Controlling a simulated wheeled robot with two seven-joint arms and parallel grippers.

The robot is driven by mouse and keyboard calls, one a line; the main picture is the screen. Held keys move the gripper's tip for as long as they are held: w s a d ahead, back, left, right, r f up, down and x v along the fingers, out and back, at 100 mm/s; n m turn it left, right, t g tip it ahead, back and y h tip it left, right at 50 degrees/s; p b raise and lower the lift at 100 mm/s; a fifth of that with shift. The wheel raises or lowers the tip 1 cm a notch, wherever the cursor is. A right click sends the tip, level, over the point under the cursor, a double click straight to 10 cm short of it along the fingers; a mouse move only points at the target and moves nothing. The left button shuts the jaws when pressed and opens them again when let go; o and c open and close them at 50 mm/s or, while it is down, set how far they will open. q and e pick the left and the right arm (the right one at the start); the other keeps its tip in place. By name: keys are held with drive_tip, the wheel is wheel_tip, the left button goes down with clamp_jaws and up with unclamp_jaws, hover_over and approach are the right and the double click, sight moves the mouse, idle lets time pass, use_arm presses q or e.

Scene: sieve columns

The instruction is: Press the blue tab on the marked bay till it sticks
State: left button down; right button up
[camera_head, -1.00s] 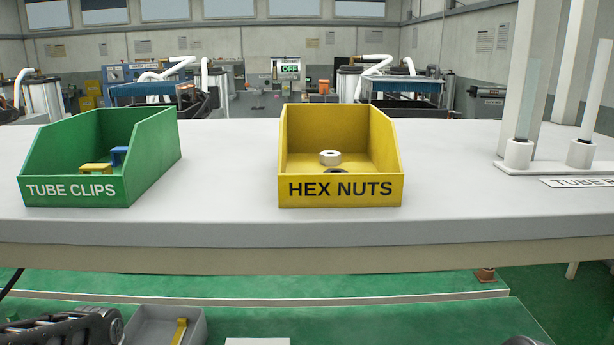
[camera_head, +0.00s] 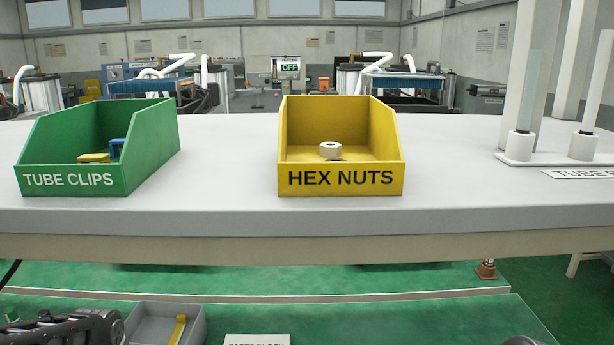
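No marked bay and no blue tab on a bay can be made out in the head view. A small blue clip (camera_head: 116,148) lies with a yellow clip (camera_head: 93,158) in the green bin (camera_head: 70,180) labelled TUBE CLIPS. Part of my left arm shows at the lower left edge, and a sliver of my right arm at the bottom right. Neither gripper's fingers show.
A yellow HEX NUTS bin (camera_head: 340,181) holding a white nut (camera_head: 330,150) stands mid-table (camera_head: 230,215). White upright tubes stand in holders (camera_head: 520,145) at right. Below is a grey tray (camera_head: 143,315) with a yellow piece (camera_head: 178,330), beside a partly cut-off white label (camera_head: 257,340).

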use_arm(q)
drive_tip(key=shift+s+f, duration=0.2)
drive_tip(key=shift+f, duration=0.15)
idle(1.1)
